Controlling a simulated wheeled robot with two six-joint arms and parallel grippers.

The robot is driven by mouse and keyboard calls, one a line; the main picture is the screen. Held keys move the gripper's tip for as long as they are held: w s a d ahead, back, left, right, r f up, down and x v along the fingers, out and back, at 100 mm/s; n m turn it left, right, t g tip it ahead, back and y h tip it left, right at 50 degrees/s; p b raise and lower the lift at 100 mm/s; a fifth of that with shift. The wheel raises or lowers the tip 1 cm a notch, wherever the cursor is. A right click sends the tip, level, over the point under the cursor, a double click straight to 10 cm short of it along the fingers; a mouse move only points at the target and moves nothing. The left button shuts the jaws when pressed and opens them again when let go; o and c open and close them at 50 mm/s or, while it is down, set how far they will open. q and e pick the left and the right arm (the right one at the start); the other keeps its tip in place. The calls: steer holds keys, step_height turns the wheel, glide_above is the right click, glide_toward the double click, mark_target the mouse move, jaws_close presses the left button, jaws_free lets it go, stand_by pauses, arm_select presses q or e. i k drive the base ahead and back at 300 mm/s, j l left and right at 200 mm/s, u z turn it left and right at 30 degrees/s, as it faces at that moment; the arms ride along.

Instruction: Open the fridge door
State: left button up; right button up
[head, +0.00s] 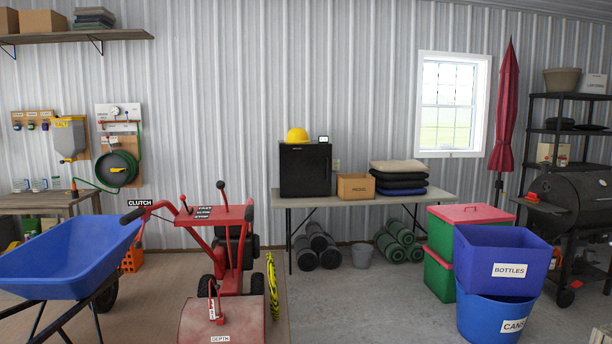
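A small black fridge (305,170) stands on a long table (446,181) against the far corrugated wall. Its front faces me and its door looks closed. A yellow hard hat (297,135) and a small white-faced device (323,139) sit on top of it. Neither of my grippers shows in the head view.
A red tiller (222,318) and blue wheelbarrow (65,260) stand at the front left. Blue bins (505,258) and red-topped green boxes (438,276) stand at the right. Open floor (350,305) lies before the table. A cardboard box (355,187) sits beside the fridge.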

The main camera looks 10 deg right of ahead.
mark_target(305, 170)
steer(key=i+l+z, duration=0.2)
steer(key=i, duration=0.25)
steer(key=i+l+z, duration=0.1)
steer(key=i+z, duration=0.15)
steer(key=i, duration=0.2)
steer(key=i+z, duration=0.2)
steer(key=i, duration=2.8)
steer(key=i+l+u, duration=0.1)
steer(key=i, duration=1.1)
steer(key=i+l, duration=0.15)
steer(key=i, duration=1.05)
